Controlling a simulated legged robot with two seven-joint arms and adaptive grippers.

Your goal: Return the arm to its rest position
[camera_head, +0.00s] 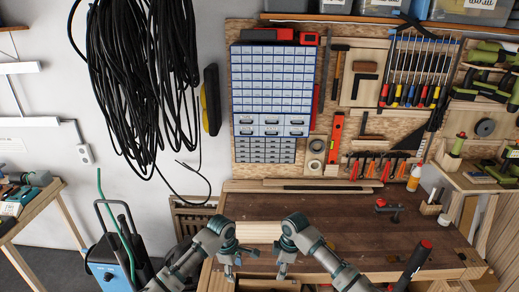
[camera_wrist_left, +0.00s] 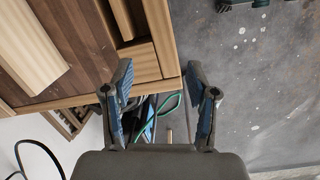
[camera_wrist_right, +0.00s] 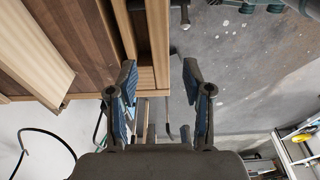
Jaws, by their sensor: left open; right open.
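My left gripper (camera_head: 231,273) is at the front edge of the workbench, pointing down. In the left wrist view its two fingers (camera_wrist_left: 160,105) are apart with nothing between them. My right gripper (camera_head: 284,272) is a little to the right of it, also at the front edge and pointing down. In the right wrist view its fingers (camera_wrist_right: 160,105) are apart and empty. The two grippers are apart from each other. Below the fingers, the wrist views show the bench edge and the grey floor (camera_wrist_left: 245,80).
The wooden workbench (camera_head: 350,236) has a largely clear top, with a vise (camera_head: 392,209) at the right. A light wooden board (camera_head: 258,231) lies near the arms. A blue machine (camera_head: 110,272) stands on the floor at left. A pegboard with a drawer cabinet (camera_head: 272,85) and tools is behind.

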